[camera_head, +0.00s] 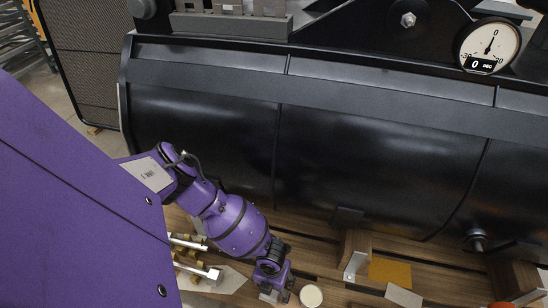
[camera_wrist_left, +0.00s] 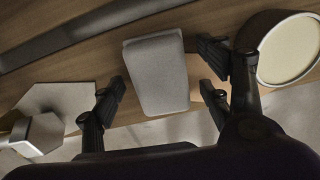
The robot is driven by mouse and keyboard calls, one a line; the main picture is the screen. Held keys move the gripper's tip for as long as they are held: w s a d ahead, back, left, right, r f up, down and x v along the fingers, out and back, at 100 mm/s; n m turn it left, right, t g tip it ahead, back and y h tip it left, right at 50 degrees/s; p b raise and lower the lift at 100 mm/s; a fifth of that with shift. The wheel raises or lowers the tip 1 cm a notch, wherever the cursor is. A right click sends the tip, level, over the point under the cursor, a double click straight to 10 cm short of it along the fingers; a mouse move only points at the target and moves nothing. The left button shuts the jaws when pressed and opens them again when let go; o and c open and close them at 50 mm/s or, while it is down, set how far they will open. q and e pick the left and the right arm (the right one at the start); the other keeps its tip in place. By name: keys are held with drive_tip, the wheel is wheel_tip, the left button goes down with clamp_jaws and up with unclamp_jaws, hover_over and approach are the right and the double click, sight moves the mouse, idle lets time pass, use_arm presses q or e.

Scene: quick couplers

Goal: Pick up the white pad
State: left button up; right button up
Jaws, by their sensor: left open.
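The white pad (camera_wrist_left: 155,72) is a pale grey-white block with rounded edges, lying on the wooden surface in the left wrist view. My left gripper (camera_wrist_left: 162,92) is open, with one finger to each side of the pad in the picture; a gap shows on both sides. I cannot tell how far the fingertips are above the wood. In the head view my left gripper (camera_head: 273,292) points down at the bottom centre, and mostly hides the pad. My right gripper is not in view.
A round cream-topped can (camera_head: 311,295) stands close to the gripper's right; it also shows in the wrist view (camera_wrist_left: 290,48). A pale hexagonal plate (camera_head: 230,281) with metal fittings lies left. A black bucket (camera_head: 370,150) stands behind.

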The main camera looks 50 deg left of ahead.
use_arm(q)
drive_tip(key=shift+r, duration=0.1)
drive_tip(key=c, duration=1.2)
drive_tip(key=shift+c, duration=0.2)
drive_tip(key=shift+r, duration=0.15)
